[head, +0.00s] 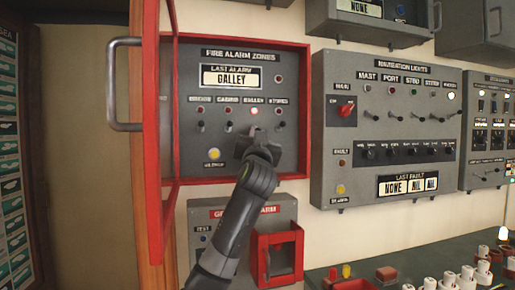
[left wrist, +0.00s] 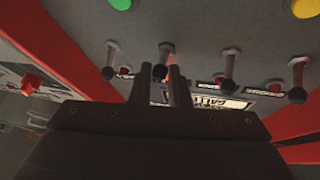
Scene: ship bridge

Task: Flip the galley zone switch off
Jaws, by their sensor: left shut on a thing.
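The grey fire alarm panel (head: 295,85) hangs in a red-framed box, its last-alarm window (head: 231,77) reading GALLEY. In the head view my left gripper (head: 254,136) is at the galley switch, hiding it. In the left wrist view the panel appears upside down, and the galley switch (left wrist: 164,50) has its dark tip between the fingers of my left gripper (left wrist: 161,76), which is shut on it. The galley lamp (head: 254,111) is lit red. The stores switch (head: 280,125) stands just right of the gripper. My right gripper is not in view.
The box's red door (head: 152,120) stands open on the left, with a metal handle (head: 112,85). The navigation lights panel (head: 330,160) is to the right. A red-framed alarm box (head: 278,240) sits below.

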